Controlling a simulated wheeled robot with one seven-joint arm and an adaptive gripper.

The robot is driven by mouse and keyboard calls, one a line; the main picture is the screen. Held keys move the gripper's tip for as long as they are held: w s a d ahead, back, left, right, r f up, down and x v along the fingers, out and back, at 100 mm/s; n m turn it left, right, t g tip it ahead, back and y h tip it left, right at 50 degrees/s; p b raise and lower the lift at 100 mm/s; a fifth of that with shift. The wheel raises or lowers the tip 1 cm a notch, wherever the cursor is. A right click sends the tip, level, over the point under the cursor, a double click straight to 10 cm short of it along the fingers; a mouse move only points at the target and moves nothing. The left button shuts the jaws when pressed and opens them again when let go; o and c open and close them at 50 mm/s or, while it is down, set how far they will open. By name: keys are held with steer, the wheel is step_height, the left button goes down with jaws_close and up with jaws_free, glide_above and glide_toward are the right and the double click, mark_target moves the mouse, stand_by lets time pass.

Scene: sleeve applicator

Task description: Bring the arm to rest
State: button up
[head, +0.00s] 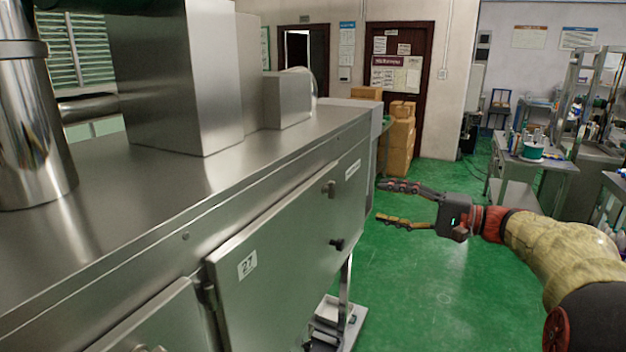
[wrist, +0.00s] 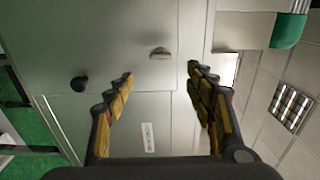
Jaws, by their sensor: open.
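My gripper (head: 392,203) is open and empty at the right of the steel machine (head: 300,215) in the head view. Its two fingers point left toward the machine's side, and a gap of green floor shows between them and the machine. In the wrist view my gripper (wrist: 158,85) shows both fingers spread wide, with the steel door panel (wrist: 75,40) beyond them. A door latch (wrist: 160,53) and a black knob (wrist: 79,84) show on that panel, and neither is in my fingers. My arm (head: 560,245) stretches in from the right, clear of the machine.
Green floor (head: 410,290) lies open beneath my arm. Stacked cardboard boxes (head: 400,140) stand near the back door. A side table (head: 535,165) with bottles and a green-topped spool stands at right, behind my arm. The machine's numbered door (head: 290,235) is closed.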

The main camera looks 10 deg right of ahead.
step_height(320, 180, down, 11)
steer(key=s+m+g+h, duration=0.2)
steer(key=h, duration=0.1)
steer(key=s+a+f+g+h, duration=0.3)
steer(key=s+f+g+h, duration=0.15)
steer(key=s+f, duration=0.6)
steer(key=s+a+n+h+p, duration=0.15)
steer(key=s+n+h, duration=0.25)
steer(key=s, duration=0.6)
steer(key=s+a+n+h, duration=0.2)
steer(key=s+n+h, duration=0.15)
steer(key=s, duration=0.65)
steer(key=shift+n+t, duration=0.75)
steer(key=shift+n, duration=0.1)
steer(key=a+r, duration=0.3)
steer(key=shift+s+a+r, duration=0.2)
steer(key=shift+s+r, duration=0.05)
steer(key=shift+s, duration=0.1)
